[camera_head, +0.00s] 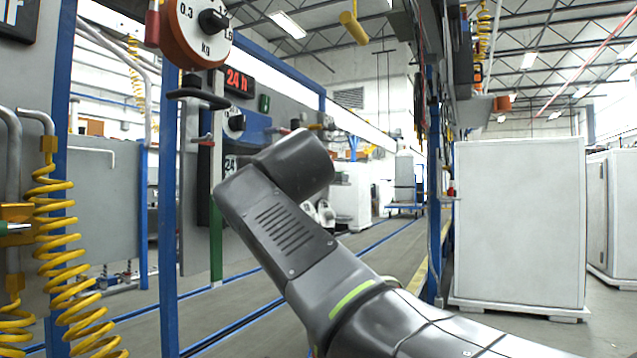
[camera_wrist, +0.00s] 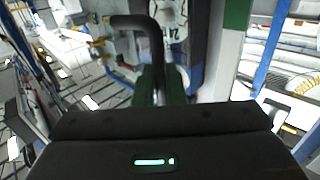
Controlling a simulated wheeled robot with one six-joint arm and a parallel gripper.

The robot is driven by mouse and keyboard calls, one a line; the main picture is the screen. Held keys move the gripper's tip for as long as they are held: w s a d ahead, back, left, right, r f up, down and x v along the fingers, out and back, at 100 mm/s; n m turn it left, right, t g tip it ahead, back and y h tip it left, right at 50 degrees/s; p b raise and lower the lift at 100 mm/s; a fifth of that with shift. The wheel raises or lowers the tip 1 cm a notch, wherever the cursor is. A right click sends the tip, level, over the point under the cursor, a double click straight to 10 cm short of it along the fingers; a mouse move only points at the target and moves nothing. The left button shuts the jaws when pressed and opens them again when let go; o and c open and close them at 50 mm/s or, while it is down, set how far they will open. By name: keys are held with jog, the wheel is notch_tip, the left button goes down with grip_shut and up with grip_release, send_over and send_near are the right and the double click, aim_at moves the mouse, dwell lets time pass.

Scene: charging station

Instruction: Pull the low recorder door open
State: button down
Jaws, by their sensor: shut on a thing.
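In the wrist view my gripper (camera_wrist: 162,82) reaches forward with its fingers close together. They are shut on a black bent handle (camera_wrist: 134,21), whose free part curves up and to the left. Behind it is a white face with dark figures (camera_wrist: 176,14), partly hidden, which looks like the low recorder. In the head view a dark panel marked 24 (camera_head: 231,164) sits just above my arm, below a 24 h sign (camera_head: 238,83). My arm hides the gripper and handle there. I cannot tell how far the door stands open.
Blue posts (camera_head: 169,200) and coiled yellow hoses (camera_head: 62,240) stand at the left. A round dial (camera_head: 196,27) hangs at the upper left. A green post (camera_head: 216,225) is close to my arm. A white cabinet (camera_head: 520,220) stands on the right; the aisle behind looks open.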

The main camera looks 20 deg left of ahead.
jog(key=shift+f, duration=0.1)
dwell(0.3)
jog(key=c, duration=1.6)
grip_release()
jog(key=shift+d, duration=0.1)
jog(key=shift+c, duration=0.2)
jog(key=v, duration=1.3)
jog(key=shift+s+d+p, duration=0.2)
jog(key=shift+s+p, duration=0.1)
jog(key=shift+s, duration=0.1)
jog(key=x, duration=1.4)
jog(key=shift+d, duration=0.1)
jog(key=shift+d+b, duration=0.1)
jog(key=shift+b, duration=0.2)
